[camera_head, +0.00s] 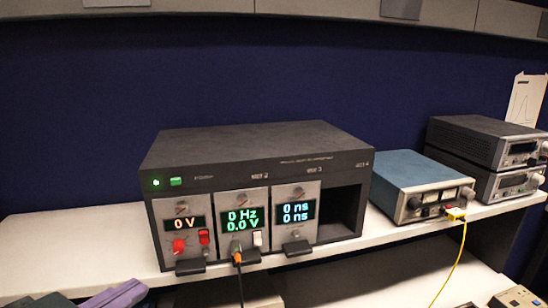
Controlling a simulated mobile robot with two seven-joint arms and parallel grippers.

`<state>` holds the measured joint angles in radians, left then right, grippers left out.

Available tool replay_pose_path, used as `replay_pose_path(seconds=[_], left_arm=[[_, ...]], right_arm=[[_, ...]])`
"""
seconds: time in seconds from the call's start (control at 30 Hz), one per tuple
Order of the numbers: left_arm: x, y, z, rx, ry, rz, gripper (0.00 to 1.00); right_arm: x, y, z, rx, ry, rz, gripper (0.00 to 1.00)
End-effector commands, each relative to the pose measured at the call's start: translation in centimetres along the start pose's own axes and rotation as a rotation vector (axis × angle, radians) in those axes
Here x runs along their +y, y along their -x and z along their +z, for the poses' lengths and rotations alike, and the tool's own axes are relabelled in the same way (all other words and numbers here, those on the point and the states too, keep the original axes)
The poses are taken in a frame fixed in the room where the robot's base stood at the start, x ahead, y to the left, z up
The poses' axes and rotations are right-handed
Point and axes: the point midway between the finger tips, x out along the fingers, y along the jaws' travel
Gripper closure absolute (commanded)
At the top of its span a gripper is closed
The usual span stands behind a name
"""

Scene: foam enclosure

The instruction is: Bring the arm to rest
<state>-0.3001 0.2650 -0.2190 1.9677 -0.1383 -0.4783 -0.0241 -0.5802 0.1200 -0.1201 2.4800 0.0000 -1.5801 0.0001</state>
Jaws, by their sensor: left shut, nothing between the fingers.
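My left gripper (118,294) appears to be the purple-grey shape at the bottom left edge, low in front of the shelf and left of the rack instrument. It is cut off by the frame; it is shut and holds nothing. The rest of the left arm is hardly visible. My right gripper is not in view.
A dark rack instrument (255,150) with three lit modules and an empty right slot stands on the white shelf (80,236). An orange-tipped cable plugs into its middle module. Right of it are a blue-topped box (408,172) with a yellow cable (455,262) and stacked grey units (484,138).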

Motion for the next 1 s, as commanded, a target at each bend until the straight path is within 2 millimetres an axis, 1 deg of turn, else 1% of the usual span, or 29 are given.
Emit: replay_pose_path(seconds=[0.03, 0.1, 0.17, 0.2, 0.27, 0.3, 0.37, 0.43, 0.47, 0.5, 0.57, 0.7, 0.8, 0.9, 1.0], left_arm=[[0.5, 1.3, 1.5, -0.103, 0.052, 0.008, 1.00], [1.2, 3.4, 3.7, -0.256, 0.116, 0.025, 1.00], [2.0, 5.4, 5.3, -0.377, 0.163, 0.044, 1.00], [2.4, 6.8, 6.2, -0.451, 0.190, 0.058, 1.00], [3.2, 9.1, 7.4, -0.557, 0.228, 0.079, 1.00], [3.6, 10.6, 8.1, -0.624, 0.250, 0.095, 1.00], [4.4, 12.9, 9.0, -0.720, 0.281, 0.119, 1.00], [5.2, 15.8, 9.7, -0.830, 0.313, 0.149, 1.00], [4.8, 16.9, 8.5, -0.847, 0.317, 0.154, 1.00], [3.9, 17.4, 6.6, -0.840, 0.312, 0.151, 1.00], [3.2, 18.2, 5.0, -0.839, 0.311, 0.151, 1.00], [1.7, 20.1, 0.9, -0.839, 0.310, 0.150, 1.00], [0.6, 21.3, -1.7, -0.839, 0.309, 0.150, 1.00], [-0.1, 22.1, -3.5, -0.838, 0.309, 0.150, 1.00], [-0.3, 22.4, -4.1, -0.838, 0.308, 0.150, 1.00]], right_arm=[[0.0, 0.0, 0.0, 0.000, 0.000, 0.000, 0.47], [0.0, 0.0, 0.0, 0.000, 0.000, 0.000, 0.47], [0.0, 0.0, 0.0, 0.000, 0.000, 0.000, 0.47], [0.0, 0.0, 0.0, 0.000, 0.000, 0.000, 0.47], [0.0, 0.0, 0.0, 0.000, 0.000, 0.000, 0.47], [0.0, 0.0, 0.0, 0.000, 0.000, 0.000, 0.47], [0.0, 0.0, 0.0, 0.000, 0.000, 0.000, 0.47], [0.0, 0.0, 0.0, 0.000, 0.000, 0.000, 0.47], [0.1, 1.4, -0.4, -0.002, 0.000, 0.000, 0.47], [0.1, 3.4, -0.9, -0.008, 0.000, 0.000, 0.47], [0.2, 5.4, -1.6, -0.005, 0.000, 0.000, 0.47], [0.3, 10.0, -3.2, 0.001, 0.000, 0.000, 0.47], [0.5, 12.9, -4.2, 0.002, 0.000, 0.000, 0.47], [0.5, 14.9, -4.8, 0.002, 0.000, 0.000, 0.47], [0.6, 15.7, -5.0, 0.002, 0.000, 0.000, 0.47]])
